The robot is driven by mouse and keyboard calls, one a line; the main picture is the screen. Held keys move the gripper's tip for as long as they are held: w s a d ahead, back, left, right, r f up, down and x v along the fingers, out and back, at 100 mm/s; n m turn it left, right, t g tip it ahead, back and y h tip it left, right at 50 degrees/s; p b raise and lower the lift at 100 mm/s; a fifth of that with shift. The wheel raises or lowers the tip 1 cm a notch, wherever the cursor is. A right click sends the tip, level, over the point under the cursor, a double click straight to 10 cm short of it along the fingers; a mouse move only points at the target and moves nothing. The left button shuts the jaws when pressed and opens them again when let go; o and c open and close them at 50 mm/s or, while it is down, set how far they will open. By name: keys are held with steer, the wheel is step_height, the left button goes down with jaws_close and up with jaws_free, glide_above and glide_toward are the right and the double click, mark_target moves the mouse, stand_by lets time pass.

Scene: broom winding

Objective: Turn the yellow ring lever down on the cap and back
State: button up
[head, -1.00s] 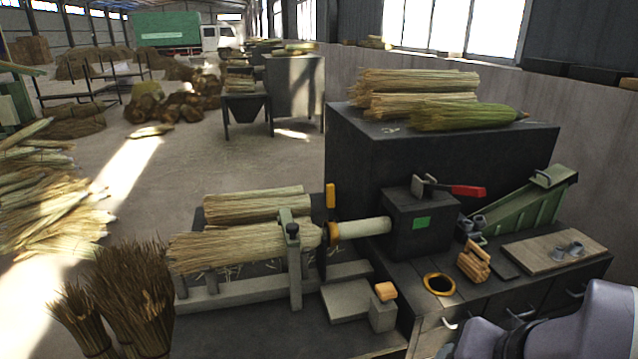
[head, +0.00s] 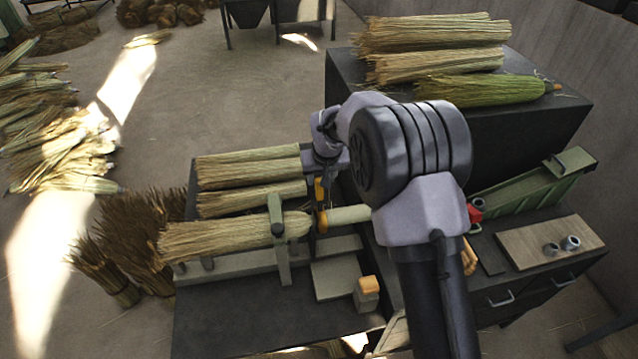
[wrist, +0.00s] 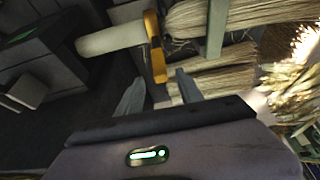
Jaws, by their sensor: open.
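The yellow ring lever (head: 319,189) stands up from the yellow ring around the neck of the pale cylinder (head: 349,215), beside the clamped broom head (head: 235,237). In the wrist view the yellow lever (wrist: 158,62) points toward my gripper, its tip near the gap between the fingers. My gripper (wrist: 157,86) is open and empty, with one finger on each side of the lever's line. I cannot tell whether either finger touches it. In the head view my arm's wrist is just above the lever, and my arm hides the black box behind the cylinder.
A grey clamp post (head: 278,240) stands left of the ring. Broom bundles (head: 245,165) lie behind it on the bench. A small block with an orange top (head: 368,285) is in front. A wooden board (head: 550,248) and green chute (head: 535,190) are at right.

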steer(key=x, duration=0.6)
steer(key=shift+w+f, duration=0.1)
steer(key=shift+c, duration=0.2)
jaws_close()
stand_by(1.0)
